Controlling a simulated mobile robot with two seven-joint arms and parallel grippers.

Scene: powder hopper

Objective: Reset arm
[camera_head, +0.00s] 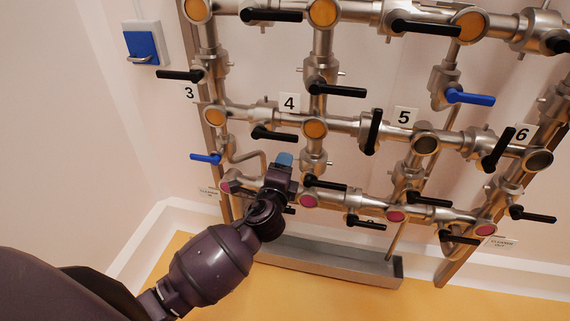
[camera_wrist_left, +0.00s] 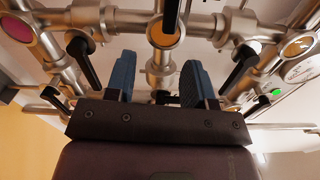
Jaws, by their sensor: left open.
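My left gripper (camera_head: 284,160) reaches up in front of the lower left part of a steel pipe rack (camera_head: 345,124) in the head view. In the left wrist view my left gripper (camera_wrist_left: 157,82) has its two blue fingers spread apart, with no thing held between them. A pipe joint with an orange disc (camera_wrist_left: 164,32) lies beyond the gap, and I cannot tell how far off it is. Black valve handles (camera_wrist_left: 82,62) show on both sides of the fingers. My right gripper is in neither view.
The rack carries several black handles (camera_head: 373,131) and blue handles (camera_head: 470,97), with number plates 3 to 6. A steel trough (camera_head: 330,262) sits below it. A blue wall box (camera_head: 141,44) is at upper left. The yellow floor (camera_head: 300,299) in front is clear.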

